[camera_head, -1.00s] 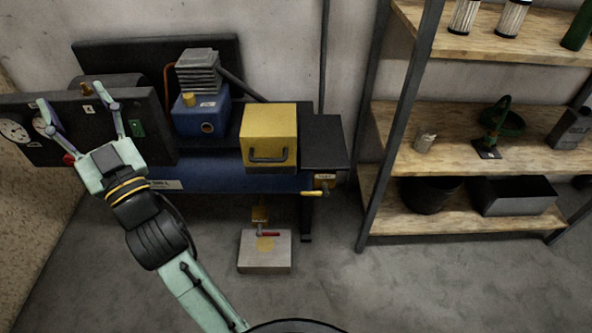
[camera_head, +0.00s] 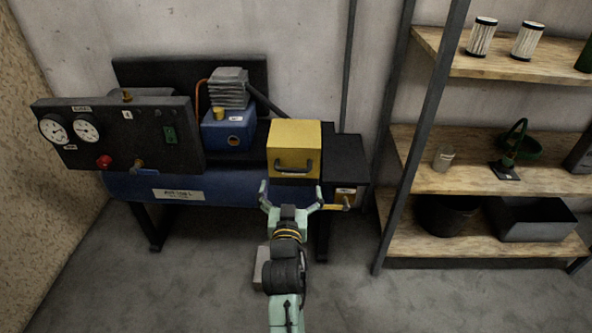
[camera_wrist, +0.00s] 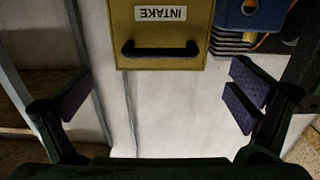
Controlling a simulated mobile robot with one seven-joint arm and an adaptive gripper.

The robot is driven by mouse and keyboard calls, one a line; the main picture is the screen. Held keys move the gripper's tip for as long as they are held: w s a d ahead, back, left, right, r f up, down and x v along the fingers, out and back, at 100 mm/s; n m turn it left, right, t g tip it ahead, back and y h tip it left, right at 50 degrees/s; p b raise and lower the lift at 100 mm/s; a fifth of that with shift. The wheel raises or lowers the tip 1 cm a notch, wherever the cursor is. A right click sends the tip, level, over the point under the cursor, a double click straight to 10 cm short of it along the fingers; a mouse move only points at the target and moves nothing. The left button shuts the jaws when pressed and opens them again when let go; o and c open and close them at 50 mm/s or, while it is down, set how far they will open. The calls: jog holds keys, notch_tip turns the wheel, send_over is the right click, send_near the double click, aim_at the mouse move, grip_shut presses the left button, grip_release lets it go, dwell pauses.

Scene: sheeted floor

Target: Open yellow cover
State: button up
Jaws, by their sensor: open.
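The yellow cover (camera_head: 294,140) is a box with a dark handle (camera_head: 294,168) low on its front face. It sits at the right part of the blue compressor and looks shut. In the wrist view the yellow cover (camera_wrist: 160,25) is at the top middle, marked INTAKE, with its handle (camera_wrist: 160,50) between the spread fingers. My gripper (camera_head: 291,194) is open and empty, below and in front of the handle, apart from it. In the wrist view my gripper (camera_wrist: 160,95) has its fingers wide apart at left and right.
The blue tank (camera_head: 225,190) lies under the cover. A black gauge panel (camera_head: 120,135) stands at the left, and a blue pump block (camera_head: 228,133) beside the cover. A yellow-handled valve (camera_head: 335,207) is right of my gripper. Wooden shelves (camera_head: 470,178) stand at the right.

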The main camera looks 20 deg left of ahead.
aim_at(292, 171)
jog(key=p+x, duration=0.1)
jog(key=x, duration=0.6)
jog(key=shift+w, duration=0.2)
jog(key=shift+c, duration=0.4)
jog(key=shift+a, duration=0.1)
jog(key=c, duration=1.5)
jog(key=shift+r, duration=0.1)
